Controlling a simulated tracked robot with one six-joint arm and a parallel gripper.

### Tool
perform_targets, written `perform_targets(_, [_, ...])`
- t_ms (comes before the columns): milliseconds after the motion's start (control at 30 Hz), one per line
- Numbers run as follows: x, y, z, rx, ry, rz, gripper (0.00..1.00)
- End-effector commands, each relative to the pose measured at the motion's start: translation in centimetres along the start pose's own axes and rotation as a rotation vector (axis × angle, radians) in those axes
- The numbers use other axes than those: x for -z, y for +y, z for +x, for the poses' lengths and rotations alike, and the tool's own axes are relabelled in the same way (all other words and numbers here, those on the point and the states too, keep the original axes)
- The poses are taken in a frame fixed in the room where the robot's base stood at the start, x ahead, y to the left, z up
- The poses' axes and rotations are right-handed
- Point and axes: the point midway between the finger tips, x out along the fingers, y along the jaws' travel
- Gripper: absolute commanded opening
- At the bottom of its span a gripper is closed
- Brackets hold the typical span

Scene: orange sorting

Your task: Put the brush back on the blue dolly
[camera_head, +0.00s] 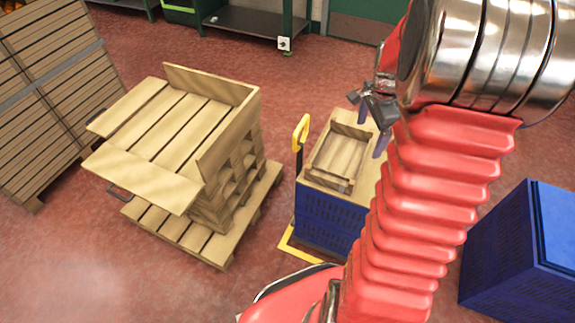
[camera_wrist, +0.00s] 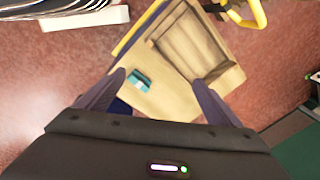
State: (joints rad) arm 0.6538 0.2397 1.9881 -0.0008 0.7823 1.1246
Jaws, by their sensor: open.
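A small teal and dark object (camera_wrist: 139,80), which may be the brush, lies on a wooden top (camera_wrist: 168,88) in the wrist view. It is too small to be sure what it is. The top covers a blue crate stack (camera_head: 328,219) on a yellow-edged base (camera_head: 297,249), perhaps the blue dolly. My gripper (camera_head: 367,122) hangs above the right side of this top. In the wrist view my gripper (camera_wrist: 160,79) is open and empty, with the teal object between its finger lines, nearer the left finger. In the head view my arm hides the stack's right side.
A shallow wooden tray (camera_head: 340,155) lies on the top, beside a yellow handle (camera_head: 301,133). Stacked wooden crates on a pallet (camera_head: 190,235) stand to the left. Blue crates (camera_head: 525,255) stand at the right. Red floor is clear in front of the pallet.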

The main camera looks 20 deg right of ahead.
Motion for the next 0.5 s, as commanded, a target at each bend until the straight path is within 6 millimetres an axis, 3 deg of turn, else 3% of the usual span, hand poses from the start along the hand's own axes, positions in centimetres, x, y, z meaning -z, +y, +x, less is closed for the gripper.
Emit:
perform_targets(100, [-3.3,0.0,-3.0,0.035,0.009,-0.153,0.87])
perform_targets(500, [-12.9,2.7,-10.7,0.141,0.045,-0.654,0.87])
